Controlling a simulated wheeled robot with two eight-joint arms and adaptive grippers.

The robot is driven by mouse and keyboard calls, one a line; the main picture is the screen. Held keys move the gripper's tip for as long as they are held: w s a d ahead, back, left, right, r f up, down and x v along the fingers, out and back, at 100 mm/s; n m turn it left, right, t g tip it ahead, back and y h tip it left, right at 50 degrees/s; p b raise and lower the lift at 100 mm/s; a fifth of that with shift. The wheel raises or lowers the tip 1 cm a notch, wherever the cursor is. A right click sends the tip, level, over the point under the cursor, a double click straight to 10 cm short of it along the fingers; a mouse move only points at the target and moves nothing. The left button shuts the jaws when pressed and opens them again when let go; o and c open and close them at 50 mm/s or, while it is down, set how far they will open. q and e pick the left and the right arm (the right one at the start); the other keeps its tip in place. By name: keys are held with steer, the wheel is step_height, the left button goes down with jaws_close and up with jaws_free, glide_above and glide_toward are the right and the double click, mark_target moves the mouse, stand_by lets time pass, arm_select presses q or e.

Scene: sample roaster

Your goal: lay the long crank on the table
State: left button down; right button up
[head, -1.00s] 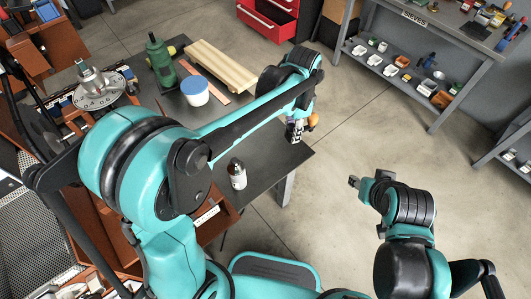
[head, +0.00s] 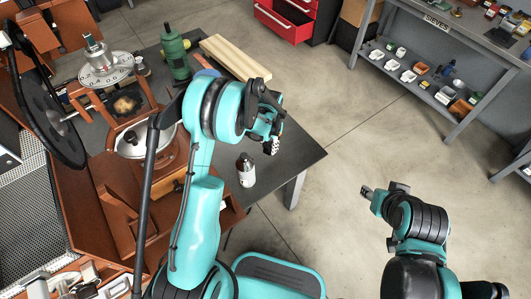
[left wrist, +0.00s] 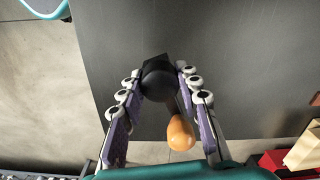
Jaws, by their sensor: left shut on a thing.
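My left gripper (head: 271,145) is above the dark table (head: 303,152), near its right edge. In the left wrist view its two fingers (left wrist: 157,82) are shut on the long crank, whose black round end (left wrist: 160,80) shows between the fingertips. The crank's orange knob (left wrist: 181,134) hangs between the fingers, nearer the palm.
A small bottle (head: 245,170) stands on the table close to my left forearm. A green flask (head: 175,54), wooden block (head: 236,58) and partly hidden blue-lidded tub (head: 208,73) stand farther back. The brown roaster (head: 150,160) is at left. The table's right part looks clear.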

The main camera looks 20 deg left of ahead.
arm_select(q)
steer(key=shift+w+a+f, duration=0.25)
steer(key=shift+a+f, duration=0.25)
steer(key=shift+a, duration=0.3)
step_height(320, 180, down, 4)
steer(key=shift+f+b, duration=0.1)
steer(key=shift+b, duration=1)
steer(key=shift+r, duration=0.2)
steer(key=shift+f, duration=0.15)
steer(key=c, duration=1.1)
jaws_free()
